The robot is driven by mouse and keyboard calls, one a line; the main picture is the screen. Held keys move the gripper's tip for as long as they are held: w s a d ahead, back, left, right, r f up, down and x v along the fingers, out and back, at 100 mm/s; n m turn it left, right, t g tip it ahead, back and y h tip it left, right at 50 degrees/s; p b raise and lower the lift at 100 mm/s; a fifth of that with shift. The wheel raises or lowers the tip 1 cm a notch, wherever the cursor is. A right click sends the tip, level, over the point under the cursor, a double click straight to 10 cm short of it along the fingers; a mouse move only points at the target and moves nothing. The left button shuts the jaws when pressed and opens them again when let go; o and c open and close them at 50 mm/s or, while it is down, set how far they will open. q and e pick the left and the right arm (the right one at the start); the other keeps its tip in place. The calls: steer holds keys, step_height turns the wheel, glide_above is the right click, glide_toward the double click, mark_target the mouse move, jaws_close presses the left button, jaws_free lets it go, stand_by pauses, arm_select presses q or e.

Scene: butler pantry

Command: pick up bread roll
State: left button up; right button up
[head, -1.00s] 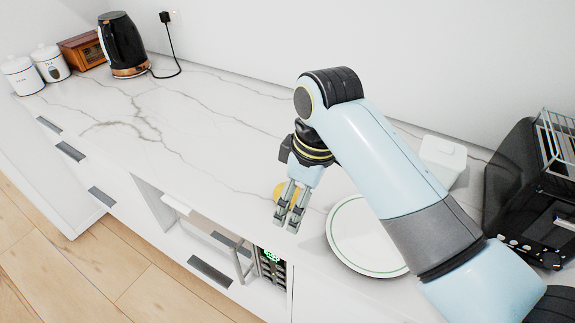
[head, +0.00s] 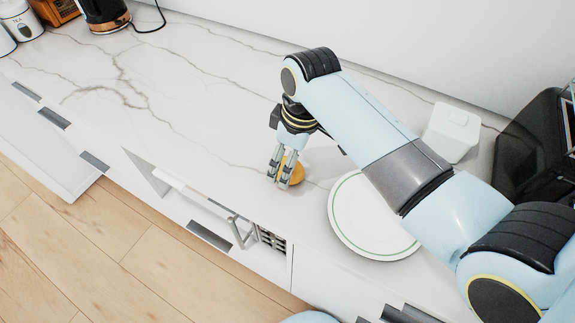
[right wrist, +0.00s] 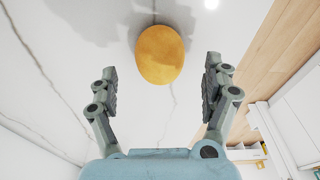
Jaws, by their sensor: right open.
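The bread roll (head: 294,172) is a golden, rounded shape on the white marbled counter, partly hidden behind my right gripper in the head view. In the right wrist view the bread roll (right wrist: 160,54) lies ahead of the fingertips, centred between them and apart from both. My right gripper (head: 280,179) points down beside the roll in the head view. In the right wrist view my right gripper (right wrist: 162,80) has its fingers spread wide with nothing between them. My left gripper does not show.
A white plate with a green ring (head: 370,220) lies right of the roll, partly under my right arm. A white box-like item (head: 452,132) and a black toaster-like appliance (head: 535,145) stand further right. A kettle (head: 104,14) stands far left. The counter left of the roll is clear.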

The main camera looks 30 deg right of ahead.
steer(key=shift+w+f, duration=0.1)
steer(key=shift+f, duration=0.5)
steer(key=shift+w+a+f, duration=0.1)
steer(key=shift+f, duration=0.5)
steer(key=c, duration=0.8)
steer(key=shift+r, duration=0.1)
steer(key=shift+c, duration=0.2)
